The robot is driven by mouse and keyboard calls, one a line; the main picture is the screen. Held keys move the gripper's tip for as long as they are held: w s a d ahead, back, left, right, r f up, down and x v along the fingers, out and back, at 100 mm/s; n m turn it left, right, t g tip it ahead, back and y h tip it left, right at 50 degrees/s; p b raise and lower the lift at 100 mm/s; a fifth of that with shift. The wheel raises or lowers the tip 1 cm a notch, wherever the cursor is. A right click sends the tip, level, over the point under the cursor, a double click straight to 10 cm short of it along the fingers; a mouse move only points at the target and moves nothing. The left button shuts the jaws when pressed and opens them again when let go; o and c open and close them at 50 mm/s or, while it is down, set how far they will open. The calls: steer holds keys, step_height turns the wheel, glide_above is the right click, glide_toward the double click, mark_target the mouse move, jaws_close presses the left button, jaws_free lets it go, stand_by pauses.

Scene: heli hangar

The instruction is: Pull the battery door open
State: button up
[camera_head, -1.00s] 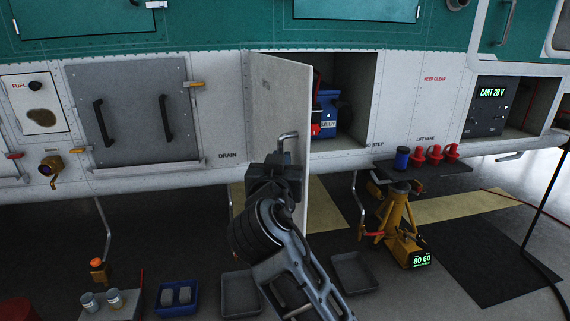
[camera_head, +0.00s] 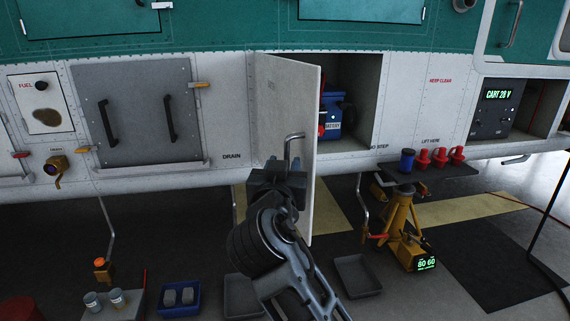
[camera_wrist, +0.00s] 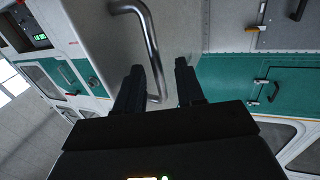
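The battery door (camera_head: 292,110) is a pale panel hinged on its left side. It stands swung out from the white fuselage, with its bay open behind it. A blue battery (camera_head: 333,112) shows inside, partly hidden by the door. A bent metal door handle (camera_head: 292,142) sits low near the door's free edge. My gripper (camera_head: 281,172) is just below and in front of it. In the wrist view, my gripper (camera_wrist: 158,82) has its two dark fingers spread apart. The lower part of the handle (camera_wrist: 150,45) appears between them, nearer the left finger; contact is unclear.
A yellow jack (camera_head: 401,228) and a shelf (camera_head: 440,172) with a blue can and red caps stand right of the door. Grey trays (camera_head: 357,276) and a blue tray (camera_head: 178,300) lie on the floor below. A closed grey panel (camera_head: 138,110) is to the left.

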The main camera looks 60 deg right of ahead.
steer(key=shift+b+v, duration=0.3)
steer(key=shift+v, duration=2.45)
steer(key=s+a+f+n+t+y+p, duration=0.1)
steer(key=s+a+f+n+t+y, duration=0.25)
steer(key=a+f+n+y, duration=0.35)
steer(key=s+a+f+n+t+y+p, duration=0.1)
steer(key=s+a+f+n+t+y, duration=0.25)
steer(key=a+f, duration=0.6)
steer(key=s+a+r+n+y, duration=0.1)
steer(key=s+r+y, duration=0.1)
steer(key=s, duration=0.8)
steer(key=s+a+r+n+y+p, duration=0.1)
steer(key=s+r+y, duration=0.1)
steer(key=s, duration=0.8)
steer(key=shift+s+r+y, duration=0.2)
steer(key=shift+s+y, duration=0.05)
steer(key=shift+y, duration=0.6)
